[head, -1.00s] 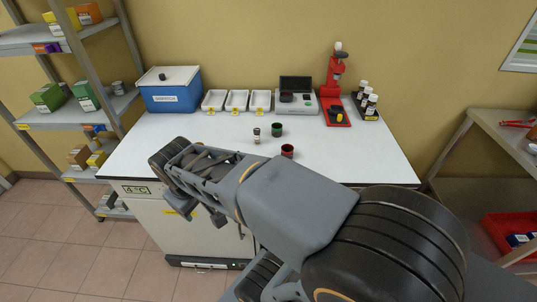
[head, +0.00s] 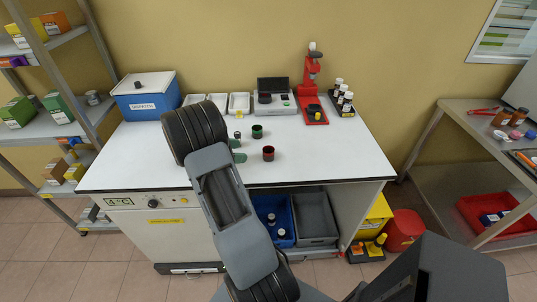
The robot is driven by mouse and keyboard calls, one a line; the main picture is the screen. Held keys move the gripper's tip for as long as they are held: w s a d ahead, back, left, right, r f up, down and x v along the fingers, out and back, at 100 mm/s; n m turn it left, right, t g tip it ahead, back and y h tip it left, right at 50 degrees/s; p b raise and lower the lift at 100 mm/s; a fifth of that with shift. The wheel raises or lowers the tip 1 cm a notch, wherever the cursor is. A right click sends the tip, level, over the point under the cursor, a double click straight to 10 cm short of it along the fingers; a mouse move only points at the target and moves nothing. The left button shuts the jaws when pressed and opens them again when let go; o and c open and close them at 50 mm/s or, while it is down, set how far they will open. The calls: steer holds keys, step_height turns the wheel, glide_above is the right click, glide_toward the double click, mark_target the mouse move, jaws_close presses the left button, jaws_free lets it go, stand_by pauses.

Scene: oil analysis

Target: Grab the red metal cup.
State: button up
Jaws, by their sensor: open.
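The red metal cup (head: 268,154) stands upright on the white worktop, right of the middle of the head view. A green cup (head: 257,131) stands just behind it. My gripper (head: 238,150) is mostly hidden behind my own arm. Two greenish finger ends show past the arm's right side, apart from each other and with nothing seen between them. They are left of the red cup, with a gap between them and it. A small vial (head: 238,135) is close behind the fingers, partly hidden.
On the worktop (head: 330,160) stand a blue cool box (head: 143,104), white trays (head: 240,103), a grey instrument (head: 275,107), a red press (head: 312,88) and several bottles (head: 341,97). The worktop's right front is clear. Shelves stand left, a side table right.

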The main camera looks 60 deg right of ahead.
mark_target(264, 156)
steer(key=p+x, duration=0.1)
steer(key=x, duration=1)
steer(key=shift+w+d+f+p, duration=0.1)
steer(key=shift+w+f+p, duration=0.05)
steer(key=shift+p, duration=0.25)
steer(key=c, duration=1)
